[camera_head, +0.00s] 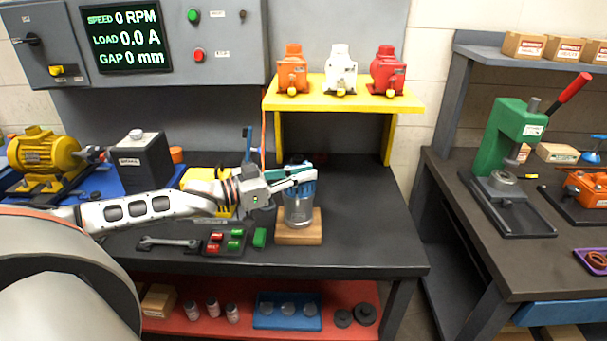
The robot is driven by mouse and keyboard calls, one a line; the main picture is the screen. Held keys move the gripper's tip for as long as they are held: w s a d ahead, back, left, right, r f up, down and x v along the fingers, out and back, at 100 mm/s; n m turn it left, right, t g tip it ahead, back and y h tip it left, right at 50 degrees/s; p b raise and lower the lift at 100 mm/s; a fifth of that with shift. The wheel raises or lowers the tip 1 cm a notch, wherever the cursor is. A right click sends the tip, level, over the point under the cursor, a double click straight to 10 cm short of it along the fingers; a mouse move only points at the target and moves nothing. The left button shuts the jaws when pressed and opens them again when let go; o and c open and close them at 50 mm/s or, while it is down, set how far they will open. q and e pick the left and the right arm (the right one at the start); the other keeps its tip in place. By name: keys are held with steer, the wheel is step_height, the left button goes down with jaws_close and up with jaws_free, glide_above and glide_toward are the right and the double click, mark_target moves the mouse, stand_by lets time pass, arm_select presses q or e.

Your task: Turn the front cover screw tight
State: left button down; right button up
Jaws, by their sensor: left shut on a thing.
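My left gripper (303,178) reaches in from the left and is shut on a blue-teal thing (307,188) at the top of a clear cylinder (298,213). The fingers hide part of this thing, and I cannot tell whether it is a screw or a tool. The cylinder stands upright on a wooden block (298,238) near the bench's front. No front cover screw can be made out for certain. Orange (292,74), white (340,75) and red (387,74) motors stand on the yellow shelf, each with a small yellow part low at the front. My right gripper is not in view.
A wrench (168,243) and a dark tray (225,242) with red and green pieces lie left of the block. A black box (143,160) and a yellow motor (45,157) stand further left. The bench (365,225) is clear to the right. A green press (510,140) stands on another table.

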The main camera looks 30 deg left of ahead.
arm_select(q)
steer(key=shift+m+g+h, duration=0.3)
steer(key=shift+m+h, duration=0.1)
steer(key=shift+h, duration=0.1)
stand_by(2.0)
